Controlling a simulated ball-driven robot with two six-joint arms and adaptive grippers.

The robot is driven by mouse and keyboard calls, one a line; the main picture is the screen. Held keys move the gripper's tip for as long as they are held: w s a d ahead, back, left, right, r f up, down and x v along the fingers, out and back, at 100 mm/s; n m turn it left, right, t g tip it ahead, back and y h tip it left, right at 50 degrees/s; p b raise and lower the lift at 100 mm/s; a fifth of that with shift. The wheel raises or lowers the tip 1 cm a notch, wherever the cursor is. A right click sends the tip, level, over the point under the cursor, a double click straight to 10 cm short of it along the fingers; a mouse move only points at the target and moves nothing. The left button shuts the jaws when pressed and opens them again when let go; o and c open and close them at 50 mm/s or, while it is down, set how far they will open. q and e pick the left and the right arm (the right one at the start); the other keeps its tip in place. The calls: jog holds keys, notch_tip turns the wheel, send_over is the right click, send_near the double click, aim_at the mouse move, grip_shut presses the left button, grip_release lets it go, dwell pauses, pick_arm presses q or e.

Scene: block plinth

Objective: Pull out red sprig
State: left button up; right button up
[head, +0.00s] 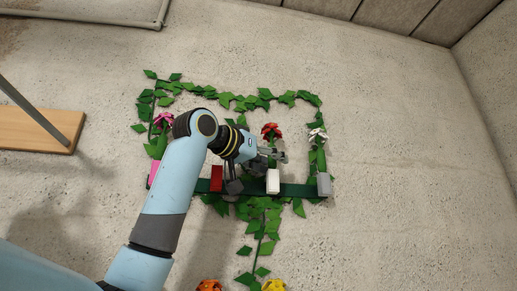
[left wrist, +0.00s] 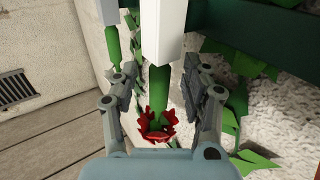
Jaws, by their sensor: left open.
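The red sprig has a red flower head (head: 271,130), and a white block (head: 273,181) stands below it on a dark green bar (head: 297,190). In the left wrist view its green stem (left wrist: 160,92) runs from the white block (left wrist: 165,28) to the red flower (left wrist: 156,129). My left gripper (head: 281,156) is open just below the flower head. In the left wrist view its two fingers (left wrist: 160,75) are on either side of the stem, with gaps visible on both sides. The arm hides part of the bar. My right gripper is not in view.
A pink flower (head: 163,118) stands left and a white flower (head: 317,134) right, above a grey block (head: 324,184). A red block (head: 216,178) is also on the bar. Leafy vines (head: 240,102) frame the area. Orange (head: 209,286) and yellow flowers (head: 273,286) show at the bottom edge.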

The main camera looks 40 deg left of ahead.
pick_arm(q)
jog(key=shift+w+d, duration=0.1)
jog(key=shift+w, duration=0.25)
jog(key=shift+f, duration=0.1)
jog(key=c, duration=0.8)
grip_shut()
jog(key=shift+w, duration=0.1)
